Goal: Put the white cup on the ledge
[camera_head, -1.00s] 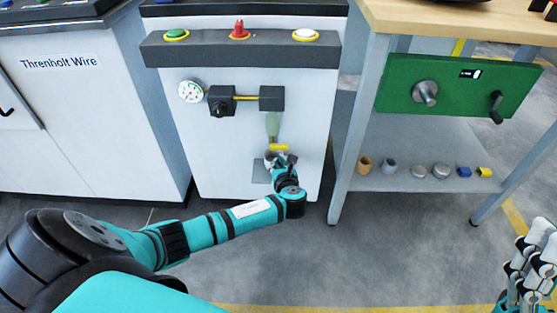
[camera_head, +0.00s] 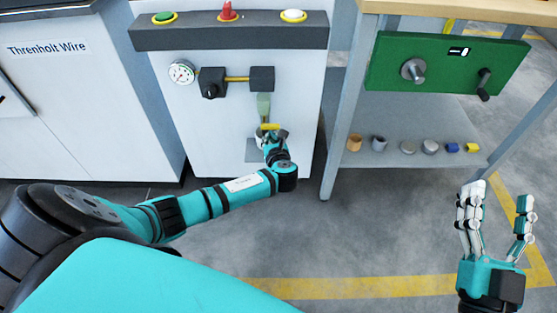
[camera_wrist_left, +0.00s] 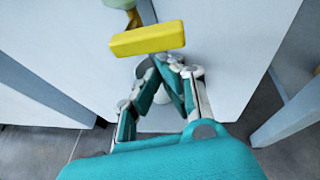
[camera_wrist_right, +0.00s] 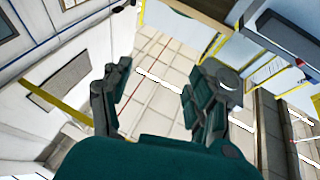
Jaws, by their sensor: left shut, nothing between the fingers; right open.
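My left gripper (camera_head: 268,135) is shut and empty in front of the white machine, just below a yellow bar (camera_head: 270,127) under a pale green spout (camera_head: 263,106). The yellow bar also shows above the fingers in the left wrist view (camera_wrist_left: 148,39). A grey plate (camera_head: 251,152), which looks like the ledge, lies behind and left of this gripper, partly hidden. A pale rounded shape shows behind the closed fingers in the left wrist view; I cannot tell if it is the white cup. My right gripper (camera_head: 497,207) is open and empty over the floor at the right.
A low shelf (camera_head: 400,170) at the right holds a tan cup (camera_head: 354,142), a grey cup (camera_head: 379,143), round grey pieces, a blue block (camera_head: 452,147) and a yellow block (camera_head: 473,147). A table leg (camera_head: 337,150) stands right of the machine. The foreground floor is clear.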

